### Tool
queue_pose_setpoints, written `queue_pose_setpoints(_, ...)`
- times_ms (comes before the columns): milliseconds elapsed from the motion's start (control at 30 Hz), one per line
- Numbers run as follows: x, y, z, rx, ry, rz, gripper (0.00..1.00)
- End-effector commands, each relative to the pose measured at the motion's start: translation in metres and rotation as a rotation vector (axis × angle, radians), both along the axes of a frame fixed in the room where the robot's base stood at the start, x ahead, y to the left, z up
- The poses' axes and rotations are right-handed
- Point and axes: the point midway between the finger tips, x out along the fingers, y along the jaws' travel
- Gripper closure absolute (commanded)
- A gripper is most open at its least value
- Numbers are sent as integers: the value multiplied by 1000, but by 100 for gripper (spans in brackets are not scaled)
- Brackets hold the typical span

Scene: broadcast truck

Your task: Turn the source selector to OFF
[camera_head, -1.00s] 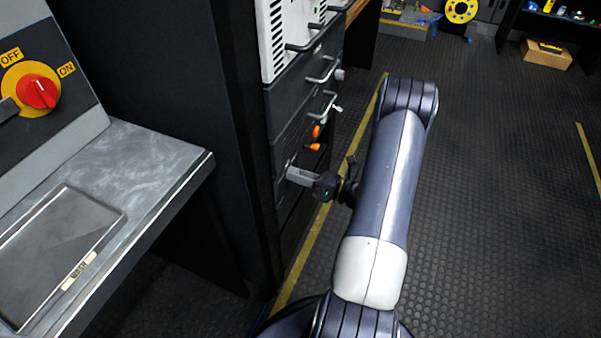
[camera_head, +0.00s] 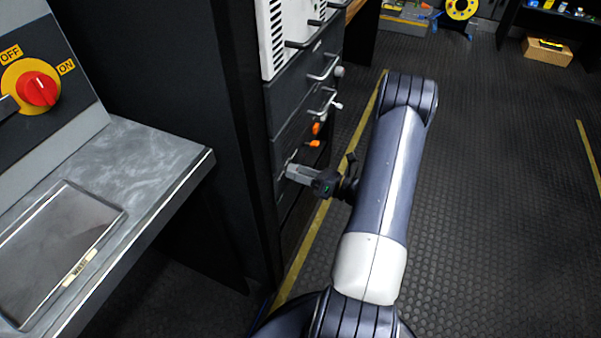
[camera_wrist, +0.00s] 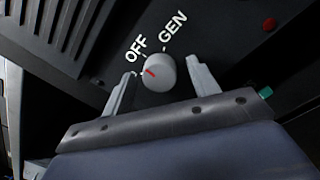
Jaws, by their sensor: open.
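The source selector (camera_wrist: 160,73) is a round grey knob on a dark panel in the wrist view. Its red pointer line aims left and slightly up, near the lower left of the white OFF label (camera_wrist: 136,47). A GEN label (camera_wrist: 173,34) stands up and right of the knob. Any label further left is hidden by a finger. My gripper (camera_wrist: 160,82) is open, with one finger on each side of the knob; I cannot tell whether they touch it. In the head view my gripper (camera_head: 292,173) is at the rack front, and the selector cannot be made out there.
A different red rotary switch (camera_head: 38,89) on a yellow disc, marked OFF and ON, is on the console at left. A grey desk (camera_head: 150,160) juts out below it. Rack handles (camera_head: 325,70) stick out above my gripper. Open floor (camera_head: 490,200) lies to the right.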

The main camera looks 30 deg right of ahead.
Motion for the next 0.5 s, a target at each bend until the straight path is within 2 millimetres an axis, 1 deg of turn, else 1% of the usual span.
queue_pose_setpoints(133, -3, -3, 0, -1, 0, -2, 43)
queue_pose_setpoints(233, -11, -10, 0, -1, -1, -4, 43)
queue_pose_setpoints(500, -48, -41, -2, -1, 0, -6, 43)
